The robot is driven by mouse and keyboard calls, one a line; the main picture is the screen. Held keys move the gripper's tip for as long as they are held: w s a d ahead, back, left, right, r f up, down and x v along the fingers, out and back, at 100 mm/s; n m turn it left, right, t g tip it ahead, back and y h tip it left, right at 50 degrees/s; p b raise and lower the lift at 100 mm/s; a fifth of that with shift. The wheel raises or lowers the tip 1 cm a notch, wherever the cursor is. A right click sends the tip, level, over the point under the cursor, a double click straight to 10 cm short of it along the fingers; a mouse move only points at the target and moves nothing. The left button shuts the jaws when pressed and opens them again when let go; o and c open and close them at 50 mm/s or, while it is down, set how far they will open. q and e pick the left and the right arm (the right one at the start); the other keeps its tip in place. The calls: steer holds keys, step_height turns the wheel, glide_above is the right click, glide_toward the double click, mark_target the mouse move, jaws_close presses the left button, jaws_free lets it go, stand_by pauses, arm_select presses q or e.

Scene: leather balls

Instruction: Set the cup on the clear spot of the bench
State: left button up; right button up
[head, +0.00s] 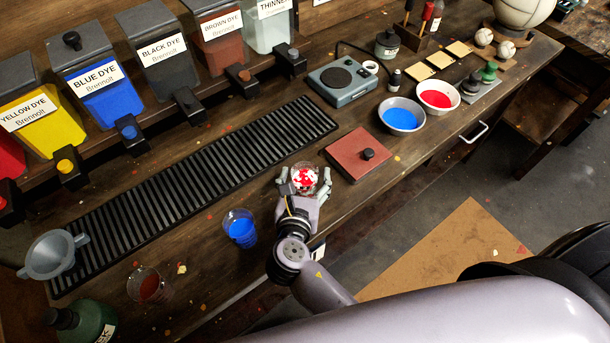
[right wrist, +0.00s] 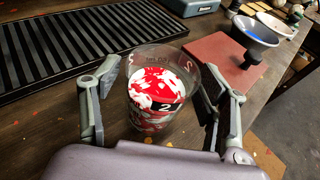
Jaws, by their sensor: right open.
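The clear cup (head: 304,176) holds a red and white swirled filling and appears to stand on the bench (head: 205,285), between the slotted black rack and the red-brown square plate. It also shows in the right wrist view (right wrist: 160,95), upright, with dark markings on its wall. My right gripper (head: 304,182) is open, its fingers on either side of the cup. In the right wrist view its fingers (right wrist: 160,85) stand apart, with a gap at the left finger; the right finger is close to the cup, and contact cannot be told. My left gripper is not in view.
The black rack (head: 200,190) runs behind.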

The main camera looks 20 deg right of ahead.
steer(key=b+v, duration=0.1)
steer(key=v, duration=1)
steer(key=shift+s, duration=0.25)
